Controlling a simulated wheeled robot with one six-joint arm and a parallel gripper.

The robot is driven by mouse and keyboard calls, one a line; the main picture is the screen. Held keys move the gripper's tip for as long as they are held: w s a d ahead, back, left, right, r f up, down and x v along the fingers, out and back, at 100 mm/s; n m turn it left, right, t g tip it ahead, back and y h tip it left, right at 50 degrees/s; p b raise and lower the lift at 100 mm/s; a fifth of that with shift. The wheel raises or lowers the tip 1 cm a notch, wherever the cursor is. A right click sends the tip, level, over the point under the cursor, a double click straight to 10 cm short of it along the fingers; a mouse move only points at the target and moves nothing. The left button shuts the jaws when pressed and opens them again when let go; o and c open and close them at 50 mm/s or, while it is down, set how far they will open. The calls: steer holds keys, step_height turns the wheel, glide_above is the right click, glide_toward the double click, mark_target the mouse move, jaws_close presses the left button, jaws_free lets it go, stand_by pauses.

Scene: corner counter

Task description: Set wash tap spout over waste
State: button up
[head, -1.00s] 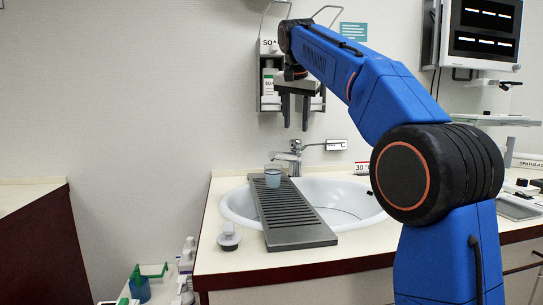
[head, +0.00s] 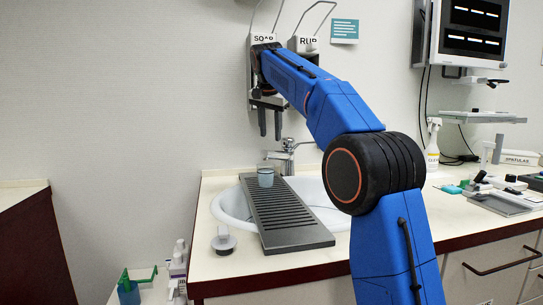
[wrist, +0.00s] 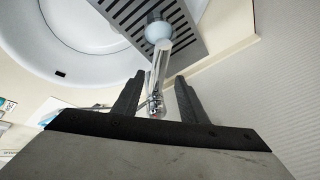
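My gripper (head: 270,137) is open, fingers down, above and just left of the tap. In the wrist view my open fingers (wrist: 160,78) lie either side of the spout's line; I cannot tell whether they touch it. The basin (head: 228,204) is partly covered; I cannot make out the waste.
A grey slatted rack (head: 285,217) lies across the basin, with the cup on its far end. Soap and rub dispensers (head: 305,44) hang on the wall behind my arm. Trays and bottles fill the right counter.

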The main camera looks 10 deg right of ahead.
mark_target(272, 154)
steer(key=x, duration=1)
steer(key=shift+f, duration=0.25)
jaws_close()
